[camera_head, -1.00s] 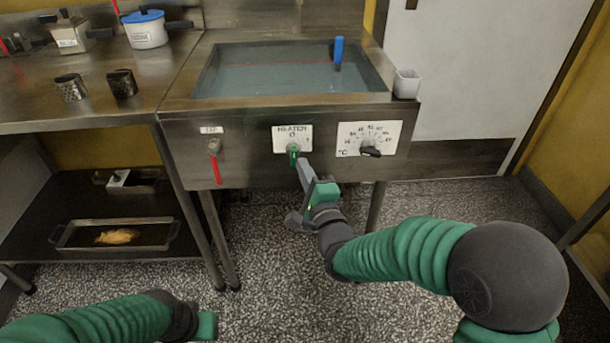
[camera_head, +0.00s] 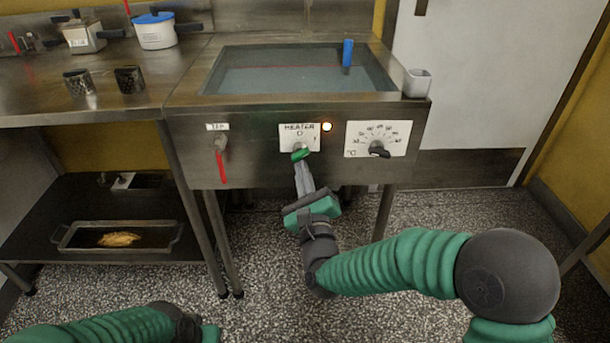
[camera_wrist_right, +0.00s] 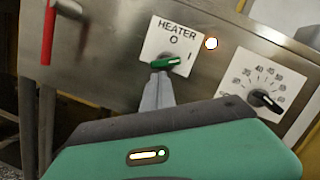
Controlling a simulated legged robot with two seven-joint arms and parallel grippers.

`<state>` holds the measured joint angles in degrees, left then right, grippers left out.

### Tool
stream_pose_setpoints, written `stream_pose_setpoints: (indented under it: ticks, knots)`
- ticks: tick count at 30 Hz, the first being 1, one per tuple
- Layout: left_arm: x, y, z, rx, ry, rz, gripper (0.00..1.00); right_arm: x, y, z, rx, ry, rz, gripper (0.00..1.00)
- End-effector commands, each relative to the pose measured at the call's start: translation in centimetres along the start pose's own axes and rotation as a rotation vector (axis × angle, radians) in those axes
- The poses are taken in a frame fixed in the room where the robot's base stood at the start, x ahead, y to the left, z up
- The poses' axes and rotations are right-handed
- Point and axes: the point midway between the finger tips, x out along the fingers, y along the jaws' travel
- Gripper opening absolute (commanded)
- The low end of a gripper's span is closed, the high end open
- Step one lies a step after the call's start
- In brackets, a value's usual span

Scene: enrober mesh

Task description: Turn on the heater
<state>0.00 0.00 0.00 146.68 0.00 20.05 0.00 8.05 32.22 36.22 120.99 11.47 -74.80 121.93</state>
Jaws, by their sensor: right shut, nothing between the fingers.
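The heater plate (camera_head: 298,131) is a white label on the front of the steel tank, marked HEATER with 0 and I. Its green knob (camera_head: 300,155) is turned sideways towards the I; the knob also shows in the right wrist view (camera_wrist_right: 166,63). A small lamp (camera_head: 327,127) right of the plate glows, and it is lit in the right wrist view (camera_wrist_right: 211,43) too. My right gripper (camera_head: 299,167) is shut and empty, its fingertips just below the knob, at or very near it. My left arm shows at the bottom left; its left gripper (camera_head: 211,333) is cut off by the frame.
Right of the heater plate is a dial (camera_head: 378,140) with a black knob. To the left is the tap with a red lever (camera_head: 221,166). Above is the water-filled tank (camera_head: 210,88) with a blue object (camera_head: 347,53).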

Motion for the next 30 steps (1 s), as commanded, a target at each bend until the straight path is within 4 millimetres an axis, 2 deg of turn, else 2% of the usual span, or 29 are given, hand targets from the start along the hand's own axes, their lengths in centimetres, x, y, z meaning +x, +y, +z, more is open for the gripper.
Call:
stream_pose_setpoints:
  ticks: [9, 24, 30]
  knots:
    - [0.4, 0.0, 0.1, 0.000, 0.000, 0.000, 0.36, 0.0, 0.2, 0.1, 0.085, 0.000, -0.022, 0.00]
    - [0.4, 0.0, 0.1, 0.000, 0.000, 0.000, 0.36, 0.0, 0.2, 0.1, 0.093, 0.000, -0.024, 0.00]
    - [2.3, 0.0, 0.5, 0.000, 0.000, 0.000, 0.36, 0.4, 1.6, -1.7, 0.095, 0.001, -0.023, 0.00]
